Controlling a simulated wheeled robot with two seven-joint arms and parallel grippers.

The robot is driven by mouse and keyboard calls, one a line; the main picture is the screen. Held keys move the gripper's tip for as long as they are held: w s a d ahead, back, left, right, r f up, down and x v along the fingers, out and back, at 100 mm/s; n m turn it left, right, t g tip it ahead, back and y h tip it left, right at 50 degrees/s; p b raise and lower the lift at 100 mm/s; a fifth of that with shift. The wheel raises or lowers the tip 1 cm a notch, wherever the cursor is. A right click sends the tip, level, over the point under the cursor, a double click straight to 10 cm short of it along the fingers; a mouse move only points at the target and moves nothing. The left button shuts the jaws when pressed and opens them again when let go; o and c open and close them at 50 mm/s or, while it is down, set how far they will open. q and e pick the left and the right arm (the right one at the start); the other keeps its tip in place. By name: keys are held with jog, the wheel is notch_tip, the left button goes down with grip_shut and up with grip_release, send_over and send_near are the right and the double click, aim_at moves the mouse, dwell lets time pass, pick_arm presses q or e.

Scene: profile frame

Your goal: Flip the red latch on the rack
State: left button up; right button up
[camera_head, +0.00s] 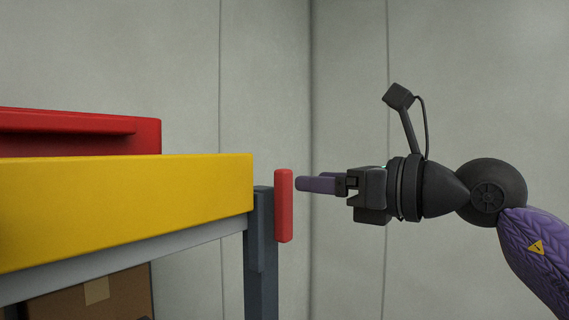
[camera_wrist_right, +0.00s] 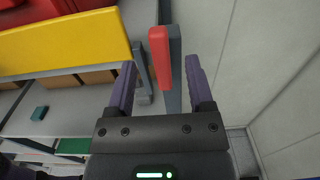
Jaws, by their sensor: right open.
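The red latch (camera_head: 284,206) is an upright red bar on the dark grey post (camera_head: 262,255) at the end of the rack. My right gripper (camera_head: 300,184) points left, with its purple fingertips just right of the latch. In the right wrist view the latch (camera_wrist_right: 160,56) stands ahead of and between the two open purple fingers (camera_wrist_right: 158,65). The fingers do not appear to touch it; the exact gap is hard to tell. My left gripper is out of view.
The rack's yellow beam (camera_head: 130,205) runs in from the left to the post. A red object (camera_head: 80,134) sits above it, and a cardboard box (camera_head: 105,297) is below. Pale walls (camera_head: 350,80) stand behind; the space around my right arm is clear.

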aim_at(290, 176)
jog(key=p+x, duration=0.2)
jog(key=x, duration=0.3)
jog(key=shift+w+a+r, duration=0.1)
jog(key=shift+a+r, duration=0.1)
jog(key=shift+a, duration=0.1)
jog(key=shift+w+a+f, duration=0.15)
jog(key=shift+w+a, duration=0.15)
grip_shut()
dwell(0.8)
